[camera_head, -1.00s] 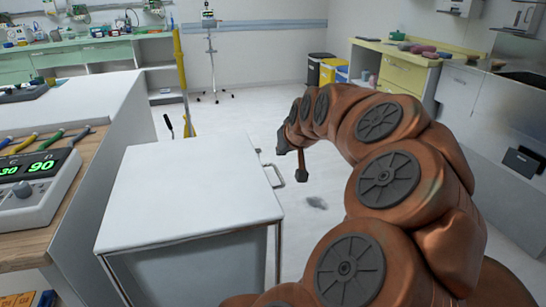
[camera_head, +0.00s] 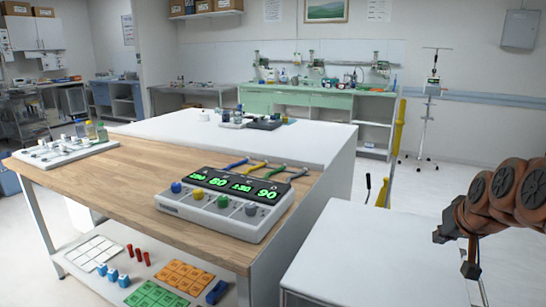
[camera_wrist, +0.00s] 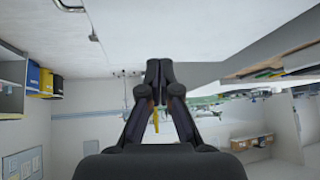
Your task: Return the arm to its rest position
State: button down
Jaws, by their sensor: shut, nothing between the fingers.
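My arm (camera_head: 508,193) shows at the right edge of the head view, a brown segmented arm bent over the white cabinet's right side. My gripper (camera_head: 470,269) hangs down at its end, beside the cabinet's top. In the wrist view my gripper (camera_wrist: 158,72) is shut, its two dark fingers meeting at the tips with nothing between them. The wrist picture appears upside down, with the room behind the fingers.
A white cabinet (camera_head: 365,262) stands near the gripper. Left of it, a wooden-topped table (camera_head: 120,190) holds a device with green digits (camera_head: 225,205) and a white tray (camera_head: 62,152). A wheeled stand (camera_head: 428,120) is at the back right.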

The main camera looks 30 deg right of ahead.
jog(key=w+a+r+n+g+y+p, duration=0.1)
jog(key=w+a+n+y+p, duration=0.15)
jog(key=a, duration=0.55)
jog(key=w+a+r+n+g+y+p, duration=0.1)
jog(key=w+a+r+p, duration=0.2)
jog(key=a, duration=0.6)
jog(key=w+a+n+g+y+p, duration=0.15)
jog(key=a+p, duration=0.25)
jog(key=a, duration=0.4)
jog(key=s+a+r+n+g+p, duration=0.2)
jog(key=s+a+p, duration=0.3)
jog(key=a, duration=0.3)
jog(key=s+a+r+n+g+p, duration=0.2)
jog(key=s+a+p, duration=0.4)
jog(key=s+a, duration=0.1)
jog(key=shift+a, duration=0.55)
jog(key=shift+s+g, duration=0.1)
jog(key=shift+g, duration=0.15)
